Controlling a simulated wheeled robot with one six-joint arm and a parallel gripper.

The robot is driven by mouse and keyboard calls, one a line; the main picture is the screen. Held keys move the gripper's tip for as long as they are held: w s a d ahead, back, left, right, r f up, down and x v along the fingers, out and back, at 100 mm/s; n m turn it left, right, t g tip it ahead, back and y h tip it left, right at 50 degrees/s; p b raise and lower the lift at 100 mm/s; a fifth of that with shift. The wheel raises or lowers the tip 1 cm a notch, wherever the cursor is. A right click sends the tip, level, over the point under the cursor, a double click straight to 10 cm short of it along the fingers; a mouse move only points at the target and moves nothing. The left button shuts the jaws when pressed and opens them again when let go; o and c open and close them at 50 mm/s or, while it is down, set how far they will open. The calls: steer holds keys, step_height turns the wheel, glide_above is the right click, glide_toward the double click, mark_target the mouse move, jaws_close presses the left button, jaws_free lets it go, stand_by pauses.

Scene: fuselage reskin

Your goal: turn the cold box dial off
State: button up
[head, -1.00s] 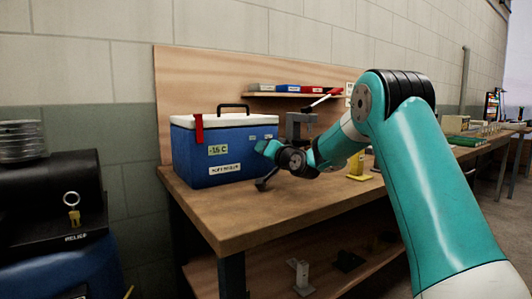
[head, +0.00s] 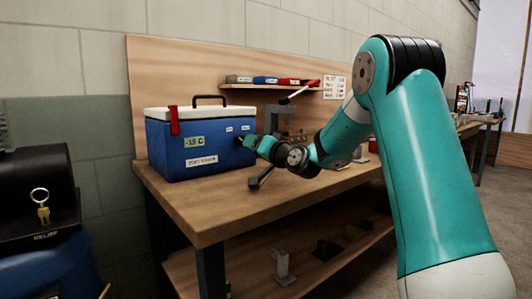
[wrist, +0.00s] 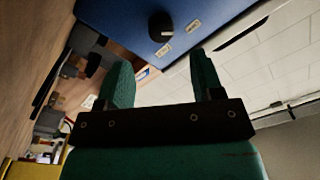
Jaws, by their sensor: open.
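The cold box (head: 165,150) is blue with a white lid, a black handle and a red latch, and stands on the wooden bench. Its front carries a "-15 C" label. The dial (wrist: 161,26) is a black round knob on the blue face, between two small white labels, in the wrist view. My gripper (wrist: 162,68) is open and empty, with its two green fingers pointing toward the blue face and the dial ahead of the gap. In the head view my gripper (head: 245,143) is at the box's right end, and the dial cannot be made out there.
The wooden bench (head: 215,215) has a backboard and a small shelf (head: 265,86) with coloured bins. A grey clamp-like tool (head: 283,115) stands behind my arm. The bench front is clear.

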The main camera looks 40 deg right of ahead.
steer(key=shift+s+d+f, duration=0.1)
steer(key=shift+s+f, duration=0.05)
steer(key=shift+s, duration=2.2)
